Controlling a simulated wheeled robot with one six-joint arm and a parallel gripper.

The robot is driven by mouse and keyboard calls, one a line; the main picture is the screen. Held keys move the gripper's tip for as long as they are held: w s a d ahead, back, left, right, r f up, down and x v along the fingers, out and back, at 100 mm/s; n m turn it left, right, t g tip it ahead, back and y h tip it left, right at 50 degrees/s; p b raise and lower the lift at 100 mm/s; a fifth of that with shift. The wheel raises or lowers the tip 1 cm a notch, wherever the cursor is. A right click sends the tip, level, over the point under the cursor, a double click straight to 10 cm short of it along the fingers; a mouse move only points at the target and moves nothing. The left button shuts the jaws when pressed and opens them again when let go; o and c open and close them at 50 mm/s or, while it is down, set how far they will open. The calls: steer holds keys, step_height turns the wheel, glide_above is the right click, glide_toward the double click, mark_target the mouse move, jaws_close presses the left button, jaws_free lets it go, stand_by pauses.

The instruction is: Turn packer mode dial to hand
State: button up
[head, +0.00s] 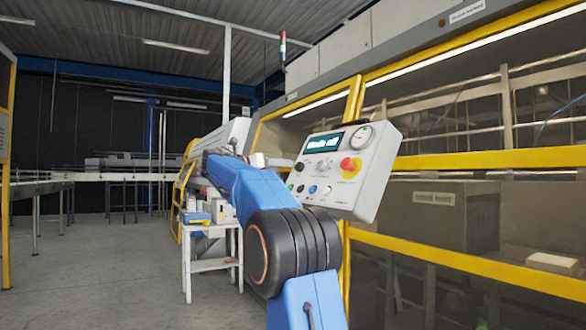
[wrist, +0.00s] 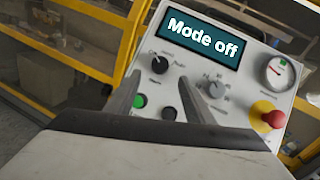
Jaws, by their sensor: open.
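The packer's control panel (head: 370,185) is a pale tilted box, also in the wrist view (wrist: 240,103). Its display (wrist: 203,38) reads "Mode off". Below the display is a black knob (wrist: 160,64) with small printed labels around it, too small to read surely; it looks like the mode dial. A grey knob (wrist: 216,88) sits to its right. My gripper (wrist: 160,77) is open, its two fingers pointing at the panel to either side of the black knob in the picture. I see no contact, and the remaining distance is unclear.
A red emergency button on a yellow base (wrist: 266,116) and a round gauge (wrist: 280,72) are on the panel's right side. A green button (wrist: 140,101) and a black button (wrist: 169,113) lie below the black knob. Yellow-framed guards (head: 470,161) stand behind; a white side table (head: 212,264) is left.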

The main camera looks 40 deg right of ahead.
mark_target(297, 166)
steer(key=d, duration=0.7)
steer(key=shift+d, duration=0.2)
steer(key=c, duration=1)
